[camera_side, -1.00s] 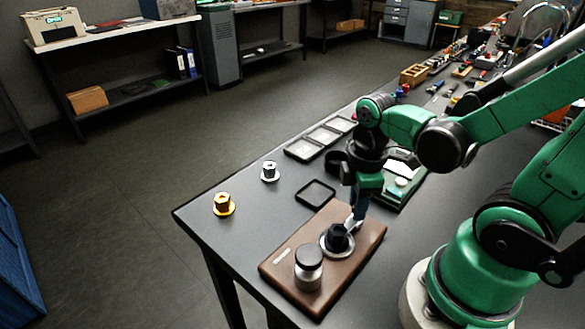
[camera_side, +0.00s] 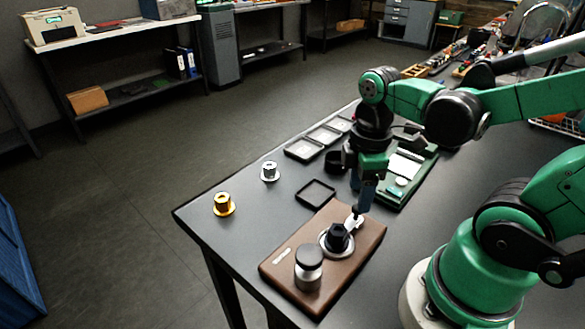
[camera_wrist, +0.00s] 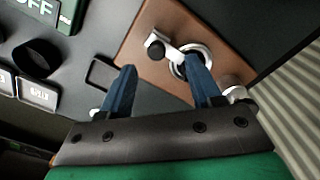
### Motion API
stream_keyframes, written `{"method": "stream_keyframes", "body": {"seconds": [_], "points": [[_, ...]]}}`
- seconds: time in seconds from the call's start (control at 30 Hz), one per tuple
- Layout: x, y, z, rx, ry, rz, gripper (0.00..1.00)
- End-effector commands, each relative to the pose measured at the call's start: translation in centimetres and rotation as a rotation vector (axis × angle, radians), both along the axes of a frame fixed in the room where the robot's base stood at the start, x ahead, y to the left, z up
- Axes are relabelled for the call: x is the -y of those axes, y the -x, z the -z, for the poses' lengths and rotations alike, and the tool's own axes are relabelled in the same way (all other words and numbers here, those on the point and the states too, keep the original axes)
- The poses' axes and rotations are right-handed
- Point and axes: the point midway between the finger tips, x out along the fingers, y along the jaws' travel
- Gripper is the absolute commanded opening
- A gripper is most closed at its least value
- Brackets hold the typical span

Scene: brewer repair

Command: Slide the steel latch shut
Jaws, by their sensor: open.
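The steel latch (camera_side: 353,220) sits on the brown base plate (camera_side: 366,243) beside a black hex-topped part in a pale ring (camera_side: 336,239). In the wrist view the latch (camera_wrist: 172,49) is a pale bar with a black knob (camera_wrist: 156,50), its other end reaching the ring, which is partly hidden by one finger. My gripper (camera_wrist: 160,66) is open, with blue fingers apart and nothing seen between the tips. In the side view my gripper (camera_side: 363,202) is above the latch and looks clear of it.
A steel jar with a dark lid (camera_side: 308,268) stands on the plate near its front corner. A square black tray (camera_side: 302,201), a gold part (camera_side: 223,204), a silver part (camera_side: 269,171) and a green unit (camera_side: 412,183) are nearby. The table's left corner is bare.

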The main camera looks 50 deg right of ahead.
Motion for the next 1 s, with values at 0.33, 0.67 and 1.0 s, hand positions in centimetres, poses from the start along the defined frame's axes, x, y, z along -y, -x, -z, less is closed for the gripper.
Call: {"method": "stream_keyframes", "body": {"seconds": [0.33, 0.67, 1.0], "points": [[0.0, 0.0, -2.2, -0.001, -0.001, -0.001, 0.57], [-0.1, 0.0, -2.2, 0.006, 0.0, 0.006, 0.57], [-2.5, -4.7, -3.7, 0.421, -0.086, 0.518, 0.57]]}}
